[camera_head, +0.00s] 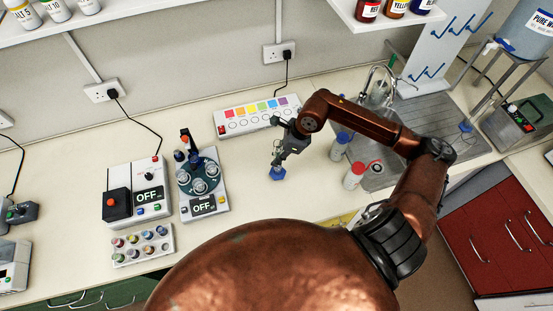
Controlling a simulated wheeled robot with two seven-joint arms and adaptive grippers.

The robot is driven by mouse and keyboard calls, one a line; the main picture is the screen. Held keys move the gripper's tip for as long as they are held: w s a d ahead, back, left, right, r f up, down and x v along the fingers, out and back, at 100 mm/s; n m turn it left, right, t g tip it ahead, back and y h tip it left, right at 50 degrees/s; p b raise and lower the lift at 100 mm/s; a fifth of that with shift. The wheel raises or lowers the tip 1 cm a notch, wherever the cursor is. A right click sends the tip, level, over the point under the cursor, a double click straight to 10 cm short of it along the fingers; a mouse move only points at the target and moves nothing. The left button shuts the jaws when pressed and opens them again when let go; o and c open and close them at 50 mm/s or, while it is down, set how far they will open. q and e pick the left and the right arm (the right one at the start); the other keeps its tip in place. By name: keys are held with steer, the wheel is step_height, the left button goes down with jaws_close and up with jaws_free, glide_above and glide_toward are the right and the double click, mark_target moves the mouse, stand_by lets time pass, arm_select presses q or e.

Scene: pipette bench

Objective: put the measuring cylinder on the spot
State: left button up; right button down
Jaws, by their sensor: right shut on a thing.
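My right gripper (281,151) is shut on the measuring cylinder, just in front of the white colour strip. The cylinder's blue foot (277,173) shows below the fingers, and its clear tube is mostly hidden by the gripper. The cylinder looks near upright; I cannot tell whether its foot touches the bench or hangs just above it. I cannot make out for sure which mark is the spot; the white strip (232,129) at the back has coloured squares and a row of circles. My left gripper is not in view.
A tube device (208,206), another device reading OFF (132,213) and a vial rack (125,256) stand at left. A blue-capped bottle (340,147) and a red-capped bottle (354,176) stand right of the gripper, before the sink (385,175).

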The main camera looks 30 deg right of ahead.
steer(key=x, duration=0.3)
steer(key=shift+d+f+p, duration=0.35)
steer(key=shift+f, duration=0.5)
steer(key=c, duration=2)
jaws_free()
steer(key=shift+c, duration=0.2)
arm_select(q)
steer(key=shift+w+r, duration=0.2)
arm_select(e)
steer(key=o, duration=0.4)
steer(key=shift+r, duration=0.1)
steer(key=shift+c, duration=0.2)
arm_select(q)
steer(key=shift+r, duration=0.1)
arm_select(e)
steer(key=shift+r, duration=0.1)
